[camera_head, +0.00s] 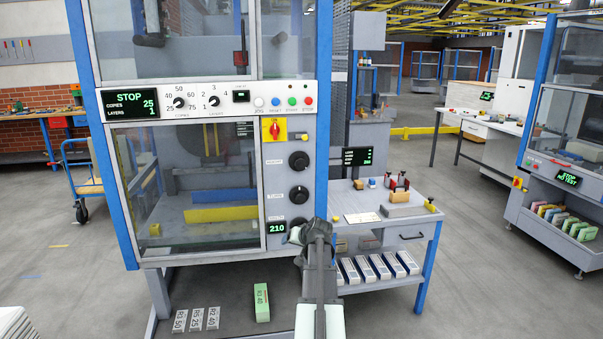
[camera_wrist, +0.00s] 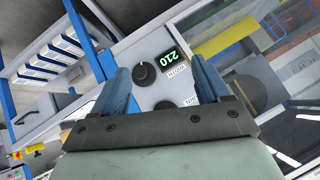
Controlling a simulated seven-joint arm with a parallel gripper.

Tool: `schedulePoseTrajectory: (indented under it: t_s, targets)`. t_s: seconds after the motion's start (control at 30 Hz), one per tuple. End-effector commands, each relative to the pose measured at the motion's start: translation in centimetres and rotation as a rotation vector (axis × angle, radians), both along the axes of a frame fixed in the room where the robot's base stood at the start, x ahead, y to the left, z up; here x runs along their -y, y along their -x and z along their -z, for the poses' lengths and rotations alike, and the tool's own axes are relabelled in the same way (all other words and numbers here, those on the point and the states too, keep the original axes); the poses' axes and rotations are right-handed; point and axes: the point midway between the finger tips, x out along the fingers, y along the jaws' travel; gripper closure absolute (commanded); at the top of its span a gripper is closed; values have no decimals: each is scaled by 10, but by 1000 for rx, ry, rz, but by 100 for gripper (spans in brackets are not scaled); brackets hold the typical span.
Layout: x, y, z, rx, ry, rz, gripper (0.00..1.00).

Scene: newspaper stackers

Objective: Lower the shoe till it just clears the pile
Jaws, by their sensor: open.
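The stacker's lowest knob (camera_head: 297,224) is black and sits beside a green display reading 210 (camera_head: 277,227). In the wrist view this knob (camera_wrist: 146,73) shows between my fingers, with the display (camera_wrist: 164,62) next to it. My gripper (camera_wrist: 161,66) is open and empty, facing the panel; its distance from the knob is unclear. In the head view my gripper (camera_head: 304,234) partly covers the panel's lower edge. Behind the window lie a blue bar (camera_head: 222,213) and a yellow bar (camera_head: 220,239); I cannot tell which is the shoe or pile.
Two more knobs (camera_head: 299,160) (camera_head: 299,194) sit above. A red rotary switch on yellow (camera_head: 275,129) and a STOP display (camera_head: 130,102) are higher up. A side table (camera_head: 400,232) stands close on the right. A green block (camera_head: 262,304) lies below the machine.

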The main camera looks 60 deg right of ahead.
Motion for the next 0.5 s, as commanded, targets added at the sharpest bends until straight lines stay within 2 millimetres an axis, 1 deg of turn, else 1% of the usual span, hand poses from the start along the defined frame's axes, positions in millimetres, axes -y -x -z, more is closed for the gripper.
schedulePoseTrajectory:
  t_s: [0.03, 0.07, 0.1, 0.17, 0.2, 0.3, 0.37, 0.5]
  targets:
    - [14, -7, -23, 45, 37, 2, 24]
    - [20, -11, -35, 71, 60, 0, 24]
    - [27, -18, -52, 108, 92, -2, 24]
    - [39, -29, -80, 171, 149, -6, 24]
    - [48, -37, -98, 215, 193, -5, 24]
    - [67, -49, -126, 304, 289, 7, 24]
    - [78, -53, -139, 347, 349, 22, 24]
    - [100, -51, -168, 410, 510, 76, 24]
